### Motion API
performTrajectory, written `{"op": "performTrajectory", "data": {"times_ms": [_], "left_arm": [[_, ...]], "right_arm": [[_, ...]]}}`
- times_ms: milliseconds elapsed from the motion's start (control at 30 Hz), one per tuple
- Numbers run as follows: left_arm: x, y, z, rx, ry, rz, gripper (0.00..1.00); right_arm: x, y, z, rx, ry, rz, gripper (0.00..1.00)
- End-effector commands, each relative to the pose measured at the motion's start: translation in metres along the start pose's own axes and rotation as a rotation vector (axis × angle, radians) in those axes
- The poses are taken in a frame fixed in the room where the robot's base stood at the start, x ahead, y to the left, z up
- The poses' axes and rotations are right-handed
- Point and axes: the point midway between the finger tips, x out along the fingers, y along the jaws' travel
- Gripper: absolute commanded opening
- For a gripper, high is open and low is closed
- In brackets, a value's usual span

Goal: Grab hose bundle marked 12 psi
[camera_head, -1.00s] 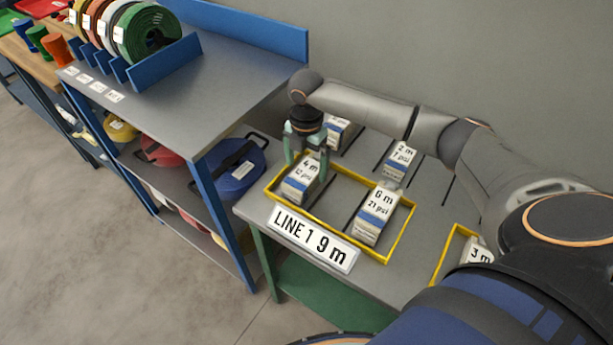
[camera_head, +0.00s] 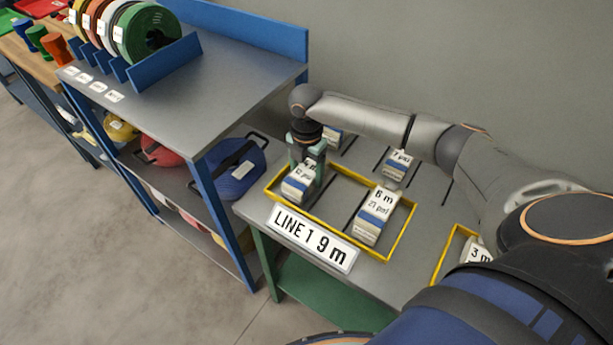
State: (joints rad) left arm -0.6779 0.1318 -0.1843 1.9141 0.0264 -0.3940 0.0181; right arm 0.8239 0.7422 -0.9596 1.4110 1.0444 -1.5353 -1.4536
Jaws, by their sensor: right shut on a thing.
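The hose bundle marked 4 m, 12 psi (camera_head: 297,186) is white with a blue band. It is at the left end of the yellow-framed area (camera_head: 342,172) on the grey table. My right gripper (camera_head: 312,172) comes down from above and is shut on this bundle, hiding part of its top and label. I cannot tell whether the bundle touches the table. The bundle marked 6 m, 21 psi (camera_head: 375,215) stands to the right in the same frame. My left gripper is not in view.
A LINE 1 9 m sign (camera_head: 312,238) is at the front edge. Behind are a 7 psi bundle (camera_head: 397,164), partly covered by my arm, and another bundle (camera_head: 332,135). A blue-framed shelf (camera_head: 205,95) with hose reels stands left. A 3 m bundle (camera_head: 474,252) is right.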

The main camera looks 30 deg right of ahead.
Motion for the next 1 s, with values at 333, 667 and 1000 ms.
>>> {"op": "performTrajectory", "data": {"times_ms": [333, 667, 1000], "left_arm": [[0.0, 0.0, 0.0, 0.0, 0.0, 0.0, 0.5], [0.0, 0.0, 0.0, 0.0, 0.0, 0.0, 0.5], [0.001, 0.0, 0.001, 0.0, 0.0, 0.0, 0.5]], "right_arm": [[0.0, 0.0, 0.0, 0.001, 0.0, -0.001, 0.04], [-0.001, 0.0, 0.001, 0.001, -0.001, 0.002, 0.0], [-0.021, 0.001, 0.001, 0.002, -0.001, 0.005, 0.0]]}}
